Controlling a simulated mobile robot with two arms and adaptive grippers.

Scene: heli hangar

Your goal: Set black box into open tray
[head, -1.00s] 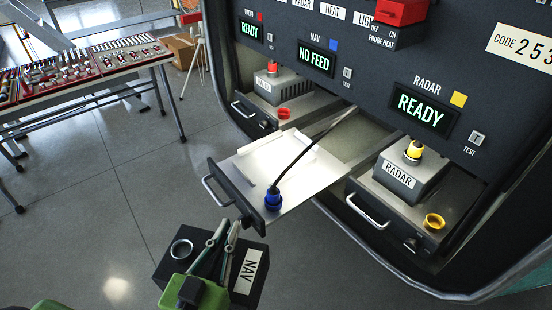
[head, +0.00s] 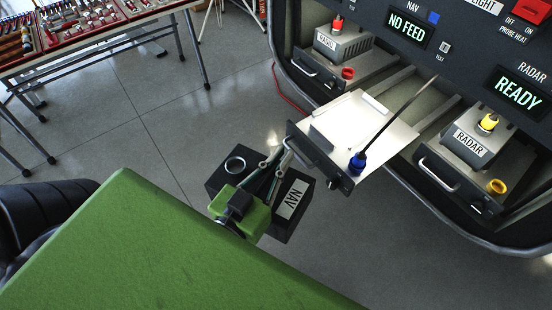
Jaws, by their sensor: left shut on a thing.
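The black box (head: 282,222) has a white NAV label and a round metal ring on its top. My left gripper (head: 270,172) is shut on the black box and holds it in front of and below the open tray, to its left in the picture. The open tray (head: 398,140) is pulled out of the panel under the NO FEED display. It has a bare light plate, a dark front with a handle, and a blue plug (head: 357,162) on a black cable near its front right corner. My right gripper is not in view.
The RADIO unit (head: 342,45) sits in a bay left of the tray, and the RADAR unit (head: 474,140) in a bay to its right. A table with red tool trays (head: 85,20) stands at the upper left. Bare floor lies between table and panel.

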